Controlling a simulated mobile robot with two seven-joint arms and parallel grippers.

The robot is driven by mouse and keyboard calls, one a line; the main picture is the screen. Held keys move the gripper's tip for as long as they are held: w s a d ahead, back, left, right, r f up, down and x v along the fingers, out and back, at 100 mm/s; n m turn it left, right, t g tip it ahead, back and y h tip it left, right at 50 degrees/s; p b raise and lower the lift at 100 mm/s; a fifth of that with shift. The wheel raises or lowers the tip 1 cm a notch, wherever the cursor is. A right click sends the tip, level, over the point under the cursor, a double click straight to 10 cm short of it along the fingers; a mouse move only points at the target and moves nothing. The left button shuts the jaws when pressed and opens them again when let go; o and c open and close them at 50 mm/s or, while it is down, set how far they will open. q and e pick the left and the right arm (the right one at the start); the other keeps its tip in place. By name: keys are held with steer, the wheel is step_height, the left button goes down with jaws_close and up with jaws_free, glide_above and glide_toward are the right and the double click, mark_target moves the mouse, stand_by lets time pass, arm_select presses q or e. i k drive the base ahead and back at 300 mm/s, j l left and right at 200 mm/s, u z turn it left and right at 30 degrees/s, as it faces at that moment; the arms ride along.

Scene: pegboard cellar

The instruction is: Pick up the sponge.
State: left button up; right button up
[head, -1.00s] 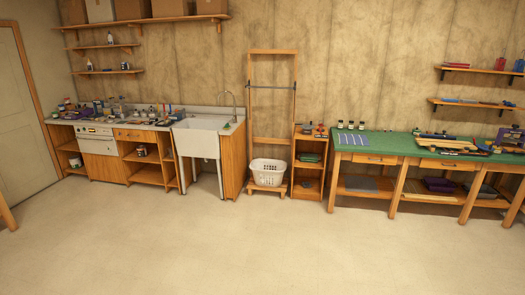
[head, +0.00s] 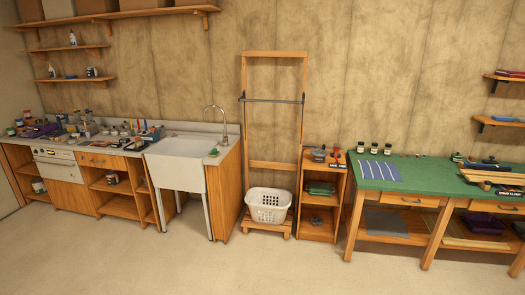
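A small greenish item (head: 213,152) lies on the right rim of the white sink (head: 180,172), near the tall faucet (head: 222,122). It may be the sponge, but it is too small to tell for sure. No other thing in the head view is clearly a sponge. Neither of my grippers shows in the head view.
A cluttered counter (head: 80,150) stands left of the sink. A white basket (head: 268,206) sits on a low wooden stand right of it, then a small shelf unit (head: 322,200) and a green-topped workbench (head: 425,182). The floor (head: 190,265) in front is clear.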

mark_target(214, 153)
steer(key=i+u, duration=0.15)
steer(key=i, duration=0.35)
steer(key=i+l+u, duration=0.1)
steer(key=i, duration=0.45)
steer(key=i+l+u, duration=0.15)
steer(key=i, duration=0.35)
steer(key=i+l+u, duration=0.15)
steer(key=i, duration=0.35)
steer(key=i+l+u, duration=0.1)
steer(key=i+l, duration=0.3)
steer(key=i, duration=0.1)
